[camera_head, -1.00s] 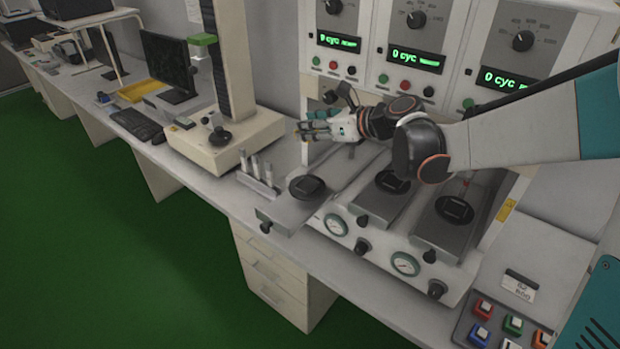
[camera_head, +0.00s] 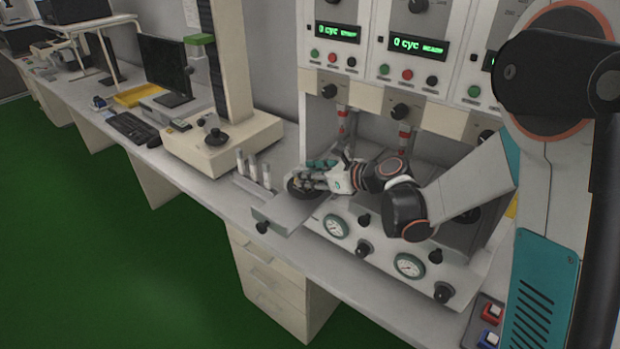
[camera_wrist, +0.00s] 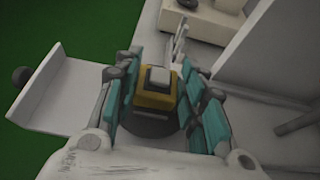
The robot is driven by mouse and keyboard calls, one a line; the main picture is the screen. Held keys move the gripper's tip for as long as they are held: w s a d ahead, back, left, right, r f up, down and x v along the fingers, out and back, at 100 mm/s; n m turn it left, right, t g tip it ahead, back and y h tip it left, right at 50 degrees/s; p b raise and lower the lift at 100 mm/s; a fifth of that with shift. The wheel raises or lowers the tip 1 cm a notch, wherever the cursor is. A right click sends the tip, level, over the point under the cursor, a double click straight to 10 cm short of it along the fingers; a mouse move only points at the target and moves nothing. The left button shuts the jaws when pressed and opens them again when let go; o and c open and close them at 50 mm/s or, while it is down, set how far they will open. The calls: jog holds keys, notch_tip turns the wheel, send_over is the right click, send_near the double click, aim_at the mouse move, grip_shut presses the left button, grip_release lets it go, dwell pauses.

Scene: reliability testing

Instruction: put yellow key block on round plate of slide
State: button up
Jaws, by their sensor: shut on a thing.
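The yellow key block (camera_wrist: 157,91) has a pale grey cap on top. In the wrist view it sits between the fingers of my gripper (camera_wrist: 163,100), which is shut on it. The dark round plate (camera_wrist: 150,128) of the slide (camera_wrist: 75,88) shows below and around the block. I cannot tell whether the block touches the plate. In the head view my gripper (camera_head: 308,180) is low over the round plate (camera_head: 299,190) of the pulled-out slide (camera_head: 283,211) and covers much of the plate. The block is hard to make out there.
Pale upright cylinders (camera_head: 253,168) stand left of the slide. A beige test stand (camera_head: 219,146) is farther left. The machine's panel with cycle displays (camera_head: 418,46) rises behind my arm. Gauges (camera_head: 335,226) and knobs line the front. Green floor lies beyond the bench edge.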

jog(key=shift+f, duration=0.25)
jog(key=o, duration=1.1)
